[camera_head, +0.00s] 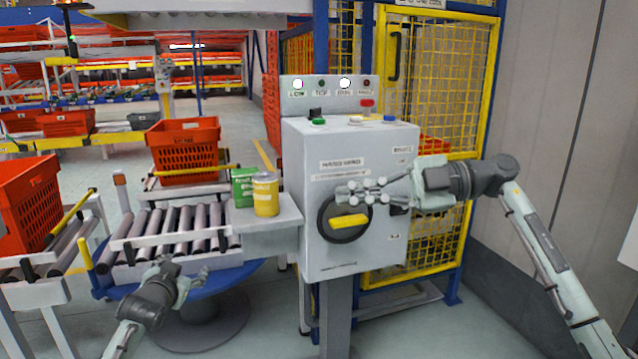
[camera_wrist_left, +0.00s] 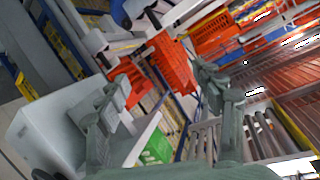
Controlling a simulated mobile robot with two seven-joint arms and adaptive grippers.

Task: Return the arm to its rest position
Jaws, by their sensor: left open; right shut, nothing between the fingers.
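My left gripper (camera_head: 168,270) is low at the left in the head view, in front of the roller conveyor and over a blue round table. In the left wrist view its two fingers (camera_wrist_left: 162,82) are spread, with nothing between them. My right gripper (camera_head: 352,192) is shut and empty in front of the grey control box (camera_head: 302,230). Its fingertips overlap the upper part of a black round dial with a yellow handle (camera_head: 349,221). I cannot tell whether they touch it. My right arm reaches in from the lower right.
A yellow can (camera_head: 265,197) and a green box (camera_head: 243,185) stand on a grey shelf (camera_head: 272,222) beside the control box. An orange tote (camera_head: 184,150) stands behind the rollers (camera_head: 172,230). A yellow mesh fence (camera_head: 450,85) is behind the box. Open floor lies between conveyor and racks.

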